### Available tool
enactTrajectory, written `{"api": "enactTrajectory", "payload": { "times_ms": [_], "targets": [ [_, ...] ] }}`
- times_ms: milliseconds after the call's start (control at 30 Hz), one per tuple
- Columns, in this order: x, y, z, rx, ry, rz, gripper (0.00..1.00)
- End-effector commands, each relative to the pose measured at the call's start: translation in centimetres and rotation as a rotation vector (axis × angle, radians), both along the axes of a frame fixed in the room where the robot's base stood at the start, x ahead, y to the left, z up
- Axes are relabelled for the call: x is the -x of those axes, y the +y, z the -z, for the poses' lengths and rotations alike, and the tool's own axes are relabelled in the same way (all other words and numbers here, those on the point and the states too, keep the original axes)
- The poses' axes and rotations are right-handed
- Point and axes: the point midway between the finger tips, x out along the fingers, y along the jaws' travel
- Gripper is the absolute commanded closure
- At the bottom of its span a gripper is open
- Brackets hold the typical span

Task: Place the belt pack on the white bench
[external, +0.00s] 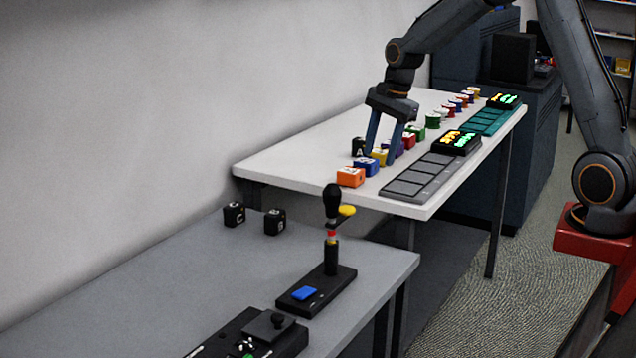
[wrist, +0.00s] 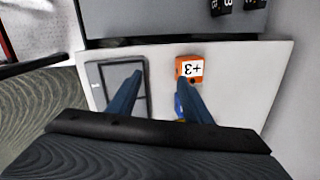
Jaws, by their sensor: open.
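Small black boxes with white letters look like belt packs. One marked A (external: 359,146) sits on the white bench (external: 290,150), close beside my gripper's left finger. Two more, marked C (external: 234,214) and B (external: 274,221), sit on the grey bench near the wall; black boxes also show at the top of the wrist view (wrist: 220,7). My gripper (external: 380,154) is open over the near part of the white bench. Its spread fingers (wrist: 160,80) have bare bench between their tips in the wrist view. The left finger partly overlaps the box marked A.
An orange block (external: 350,177) stands near the white bench's near edge, with a blue block (external: 366,166) and several coloured blocks in a row behind. A grey slotted tray (external: 405,187) lies along the right edge. A black joystick device (external: 331,260) stands tall on the grey bench (external: 150,290).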

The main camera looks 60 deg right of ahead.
Motion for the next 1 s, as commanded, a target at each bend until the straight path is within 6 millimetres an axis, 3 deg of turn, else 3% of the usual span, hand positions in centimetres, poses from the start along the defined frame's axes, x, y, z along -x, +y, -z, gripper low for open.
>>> {"api": "enactTrajectory", "payload": {
  "times_ms": [33,200,333,500,600,700,1000],
  "targets": [
    [2.2,2.5,0.5,0.029,0.014,-0.153,0.55],
    [10.1,8.8,2.7,0.128,0.057,-0.724,0.55],
    [16.7,12.4,4.3,0.181,0.082,-1.143,0.55],
    [23.2,14.9,6.0,0.217,0.099,-1.549,0.55],
    [25.4,15.5,6.6,0.226,0.103,-1.68,0.55],
    [26.2,15.7,6.8,0.231,0.103,-1.737,0.55],
    [26.3,15.7,6.8,0.23,0.104,-1.745,0.55]
  ]
}}
